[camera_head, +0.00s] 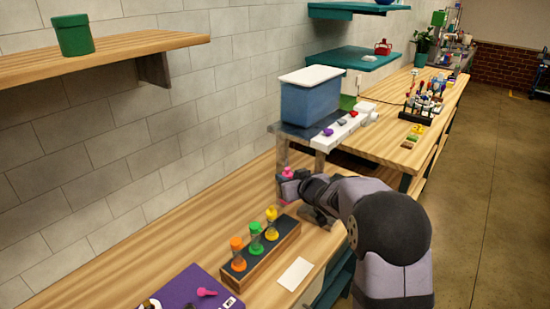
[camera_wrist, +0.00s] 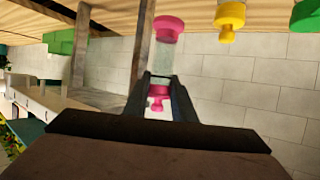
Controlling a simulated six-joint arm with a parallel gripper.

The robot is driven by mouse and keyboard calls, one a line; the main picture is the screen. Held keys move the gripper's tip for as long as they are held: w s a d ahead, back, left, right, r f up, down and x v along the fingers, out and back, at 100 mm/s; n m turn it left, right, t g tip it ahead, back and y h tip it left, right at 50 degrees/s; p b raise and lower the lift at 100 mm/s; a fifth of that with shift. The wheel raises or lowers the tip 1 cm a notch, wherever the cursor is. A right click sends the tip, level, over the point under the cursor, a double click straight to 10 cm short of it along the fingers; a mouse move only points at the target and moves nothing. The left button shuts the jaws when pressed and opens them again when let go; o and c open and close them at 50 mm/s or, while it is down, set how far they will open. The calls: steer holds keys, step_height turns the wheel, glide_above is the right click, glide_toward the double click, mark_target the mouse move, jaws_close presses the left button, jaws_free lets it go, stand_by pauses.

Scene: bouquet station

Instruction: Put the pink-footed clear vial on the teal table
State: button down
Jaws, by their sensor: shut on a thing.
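The pink-footed clear vial (camera_head: 287,172) is in my gripper (camera_head: 287,187), over the near wooden bench just beyond the vial rack. In the wrist view my gripper (camera_wrist: 164,86) is shut on the vial (camera_wrist: 168,28), with both dark fingers around its clear body. One wide pink end points to the picture's top and a smaller pink part shows between the fingers. Teal surfaces show at the wall, a lower one (camera_head: 372,58) with a red item on it and an upper one (camera_head: 340,10). I cannot tell which is the teal table.
A wooden rack (camera_head: 270,250) holds orange, green and yellow vials. A white card (camera_head: 295,273) and a purple mat (camera_head: 190,285) lie nearby.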

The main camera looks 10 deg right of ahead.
steer(key=s+d+f+n+g+y+b, duration=0.1)
steer(key=s+d+f+n+y, duration=0.1)
steer(key=s+d+f, duration=0.35)
steer(key=s+d+f+n+g+y+b, duration=0.1)
steer(key=s+d+f+n+y+b, duration=0.1)
steer(key=s+f, duration=0.6)
steer(key=s+a+f+n+g+y+p, duration=0.1)
steer(key=s+a+f+n, duration=0.1)
steer(key=s, duration=0.6)
steer(key=s+a+f+n+g+y+p, duration=0.2)
steer(key=s+a+f, duration=0.1)
steer(key=s, duration=0.5)
steer(key=shift+f, duration=0.8)
